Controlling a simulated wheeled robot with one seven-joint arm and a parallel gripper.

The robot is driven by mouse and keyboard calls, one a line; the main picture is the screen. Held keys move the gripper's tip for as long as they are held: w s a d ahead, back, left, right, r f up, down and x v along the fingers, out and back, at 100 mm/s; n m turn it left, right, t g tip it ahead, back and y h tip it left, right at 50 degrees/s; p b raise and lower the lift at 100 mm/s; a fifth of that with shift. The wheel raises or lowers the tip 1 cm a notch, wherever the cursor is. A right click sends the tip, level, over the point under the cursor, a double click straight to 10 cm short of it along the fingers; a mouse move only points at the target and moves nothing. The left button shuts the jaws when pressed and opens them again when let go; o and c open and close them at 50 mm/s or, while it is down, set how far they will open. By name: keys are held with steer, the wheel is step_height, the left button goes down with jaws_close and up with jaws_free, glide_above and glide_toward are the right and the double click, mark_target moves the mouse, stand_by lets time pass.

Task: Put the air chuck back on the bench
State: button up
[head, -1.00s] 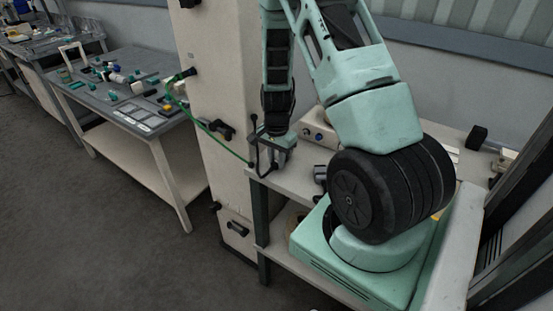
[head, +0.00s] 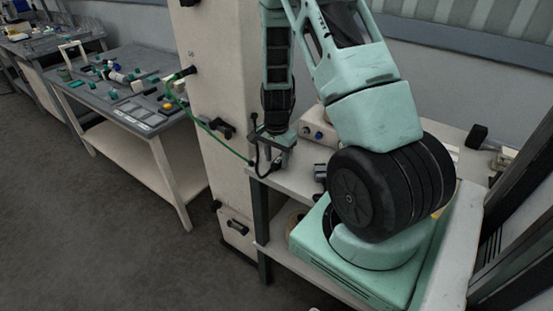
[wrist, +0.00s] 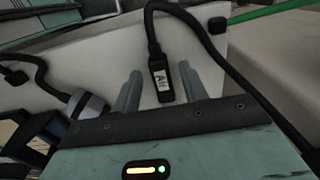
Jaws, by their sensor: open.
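In the wrist view, a black piece with a white "Air" label (wrist: 161,82) hangs on a black hose, and it looks like the air chuck. It shows between and beyond the two grey fingers of my gripper (wrist: 160,88). The fingers are apart, with visible gaps to the piece; I cannot tell its depth. In the head view my gripper (head: 277,150) points down at the left front corner of the bench (head: 298,180). A small black piece (head: 264,171) at the end of the green hose lies near that corner, partly hidden.
The green hose (head: 215,135) runs from a pale column (head: 205,60) to the bench corner. A grey round fitting on a black cable (wrist: 86,104) is left of the fingers. A dark fitting (head: 320,172) and a pale box (head: 318,128) stand on the bench. A grey worktable (head: 125,85) is at left.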

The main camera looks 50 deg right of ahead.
mark_target(276, 162)
step_height(276, 162, up, 11)
steer(key=b, duration=0.1)
steer(key=w+a+r+n, duration=0.25)
steer(key=a+n, duration=0.25)
steer(key=a, duration=0.6)
steer(key=s+a+r+n, duration=0.1)
steer(key=s+a+n, duration=0.15)
steer(key=a, duration=0.25)
steer(key=s+a+r+n+y, duration=0.1)
steer(key=a+n, duration=0.2)
steer(key=a, duration=0.2)
steer(key=s+a+r+n, duration=0.1)
steer(key=a+r+n, duration=0.1)
steer(key=a, duration=0.3)
steer(key=s+a+r+n, duration=0.2)
steer(key=s+a+n, duration=1)
steer(key=s, duration=0.3)
steer(key=shift+a+r, duration=0.15)
steer(key=shift+r, duration=0.15)
steer(key=shift+n, duration=0.25)
